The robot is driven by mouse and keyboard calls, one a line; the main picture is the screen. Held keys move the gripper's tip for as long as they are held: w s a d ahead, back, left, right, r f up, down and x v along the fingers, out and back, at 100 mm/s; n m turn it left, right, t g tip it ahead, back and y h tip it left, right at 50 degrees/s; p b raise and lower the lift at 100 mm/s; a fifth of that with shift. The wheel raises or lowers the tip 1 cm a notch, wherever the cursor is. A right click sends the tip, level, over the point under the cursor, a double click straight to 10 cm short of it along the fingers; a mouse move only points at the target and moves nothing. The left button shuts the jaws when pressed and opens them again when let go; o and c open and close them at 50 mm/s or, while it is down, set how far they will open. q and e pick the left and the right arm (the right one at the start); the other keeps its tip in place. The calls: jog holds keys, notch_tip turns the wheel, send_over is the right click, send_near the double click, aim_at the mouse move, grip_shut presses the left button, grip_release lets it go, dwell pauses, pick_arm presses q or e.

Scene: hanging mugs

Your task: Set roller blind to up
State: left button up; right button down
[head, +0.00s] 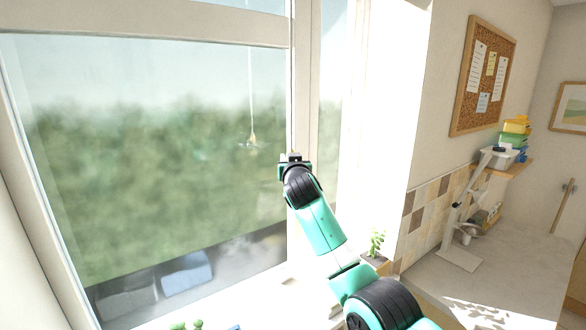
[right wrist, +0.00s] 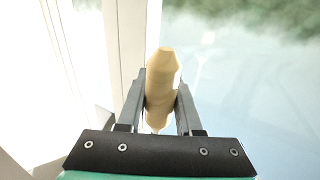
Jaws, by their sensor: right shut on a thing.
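My right gripper (head: 292,157) is raised in front of the upright window frame in the head view. In the right wrist view my right gripper (right wrist: 160,105) is shut on a tan, wood-coloured cord pull (right wrist: 163,85), which stands between the two fingers. A thin pale cord (head: 250,80) with a small tan end (head: 253,140) shows against the glass, left of the gripper; I cannot tell whether it is a reflection. I cannot clearly make out the roller blind's fabric. My left gripper is not in view.
The large window (head: 150,150) fills the left side, with a hedge behind it. A potted plant (head: 376,245) stands beside my right arm. A cork board (head: 484,75) hangs on the wall. A white lamp-like stand (head: 460,250) is on the counter (head: 510,270).

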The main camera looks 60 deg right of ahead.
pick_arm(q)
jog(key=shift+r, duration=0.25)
pick_arm(e)
jog(key=shift+r, duration=0.5)
jog(key=c, duration=0.6)
grip_release()
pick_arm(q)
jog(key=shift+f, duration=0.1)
